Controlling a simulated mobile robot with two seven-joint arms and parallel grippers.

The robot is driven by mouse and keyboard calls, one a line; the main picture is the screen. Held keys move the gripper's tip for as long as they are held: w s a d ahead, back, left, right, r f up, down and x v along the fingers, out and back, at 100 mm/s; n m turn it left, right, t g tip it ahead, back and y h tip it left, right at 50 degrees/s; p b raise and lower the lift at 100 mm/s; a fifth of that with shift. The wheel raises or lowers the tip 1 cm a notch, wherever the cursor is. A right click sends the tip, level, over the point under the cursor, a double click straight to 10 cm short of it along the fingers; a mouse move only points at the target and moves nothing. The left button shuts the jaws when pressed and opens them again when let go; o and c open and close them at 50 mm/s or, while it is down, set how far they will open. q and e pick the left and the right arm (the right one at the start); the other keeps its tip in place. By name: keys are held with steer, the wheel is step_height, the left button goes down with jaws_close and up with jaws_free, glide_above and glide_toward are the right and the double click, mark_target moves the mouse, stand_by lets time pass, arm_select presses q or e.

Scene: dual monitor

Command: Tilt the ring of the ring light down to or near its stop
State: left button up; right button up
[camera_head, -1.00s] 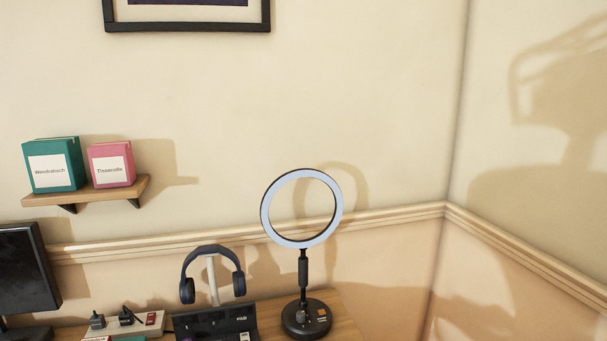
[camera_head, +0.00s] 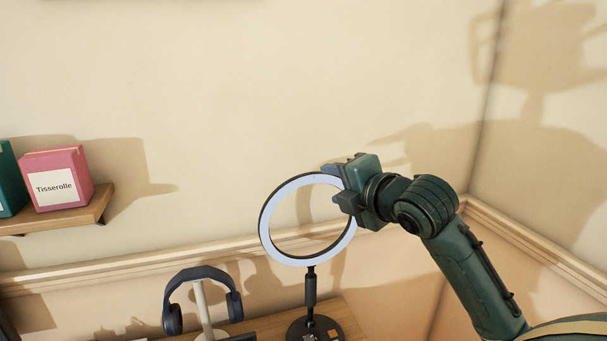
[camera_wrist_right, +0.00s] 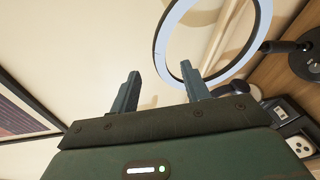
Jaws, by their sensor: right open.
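The ring light's ring (camera_head: 266,225) is a pale blue-white band with a dark rim. It stands nearly upright on a short black stem (camera_head: 310,288) above a round black base (camera_head: 312,327). My right gripper (camera_head: 333,184) is open at the ring's upper right edge. In the right wrist view the ring (camera_wrist_right: 161,45) shows past the open fingers (camera_wrist_right: 160,72), its near edge appearing between the fingertips. I cannot tell whether a finger touches it. My left gripper is not in view.
Dark headphones (camera_head: 233,298) hang on a white stand left of the light. A shelf (camera_head: 75,217) with a pink box (camera_head: 57,180) is on the wall at left. The wall's corner is at right. The space above the ring is clear.

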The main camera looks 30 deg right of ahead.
steer(key=p+x, duration=0.2)
steer(key=x, duration=0.9)
steer(key=shift+w, duration=0.4)
steer(key=shift+f, duration=0.15)
steer(key=shift+c, duration=0.6)
jaws_close()
